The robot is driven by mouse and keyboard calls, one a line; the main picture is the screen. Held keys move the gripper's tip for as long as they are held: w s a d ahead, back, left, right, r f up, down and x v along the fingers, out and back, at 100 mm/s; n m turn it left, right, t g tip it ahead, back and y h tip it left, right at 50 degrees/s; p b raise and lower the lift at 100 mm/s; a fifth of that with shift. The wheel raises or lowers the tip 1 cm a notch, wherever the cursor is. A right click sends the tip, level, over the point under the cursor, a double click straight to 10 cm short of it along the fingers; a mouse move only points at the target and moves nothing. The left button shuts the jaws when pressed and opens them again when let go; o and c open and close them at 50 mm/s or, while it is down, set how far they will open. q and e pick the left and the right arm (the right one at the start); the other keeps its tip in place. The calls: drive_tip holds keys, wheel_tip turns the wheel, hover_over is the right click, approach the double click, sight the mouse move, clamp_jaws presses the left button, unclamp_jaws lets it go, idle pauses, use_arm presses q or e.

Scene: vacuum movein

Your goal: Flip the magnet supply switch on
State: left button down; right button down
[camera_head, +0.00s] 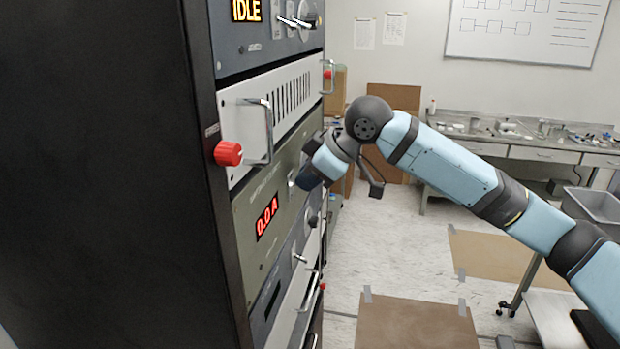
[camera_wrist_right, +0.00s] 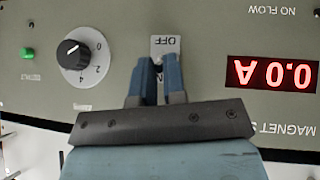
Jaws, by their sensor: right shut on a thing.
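The magnet supply panel (camera_head: 250,235) is olive-grey, in the rack on the left of the head view. Its red display (camera_head: 267,216) reads 0.0 A, and it also shows upside down in the right wrist view (camera_wrist_right: 272,73). The switch's white plate (camera_wrist_right: 165,44), marked OFF, is between the display and a black dial. My right gripper (camera_head: 302,182) is at the panel. In the right wrist view, its blue fingers (camera_wrist_right: 160,75) are shut on the switch lever, which they mostly hide. I cannot tell the lever's position. My left gripper is not in view.
A black dial (camera_wrist_right: 74,54) and a green light (camera_wrist_right: 27,54) are beside the switch. Above the panel, a white unit has a red knob (camera_head: 228,153) and a protruding handle (camera_head: 266,130). A grey bin (camera_head: 592,208) is at the right.

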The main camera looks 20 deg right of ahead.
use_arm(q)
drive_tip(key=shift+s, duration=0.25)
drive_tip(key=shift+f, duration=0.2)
use_arm(e)
drive_tip(key=c, duration=1.2)
unclamp_jaws()
drive_tip(key=shift+r, duration=0.1)
use_arm(q)
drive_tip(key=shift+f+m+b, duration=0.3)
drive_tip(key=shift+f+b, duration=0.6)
drive_tip(key=shift+b, duration=0.5)
use_arm(e)
drive_tip(key=v, duration=1.3)
drive_tip(key=shift+s+r, duration=0.2)
drive_tip(key=shift+r, duration=0.1)
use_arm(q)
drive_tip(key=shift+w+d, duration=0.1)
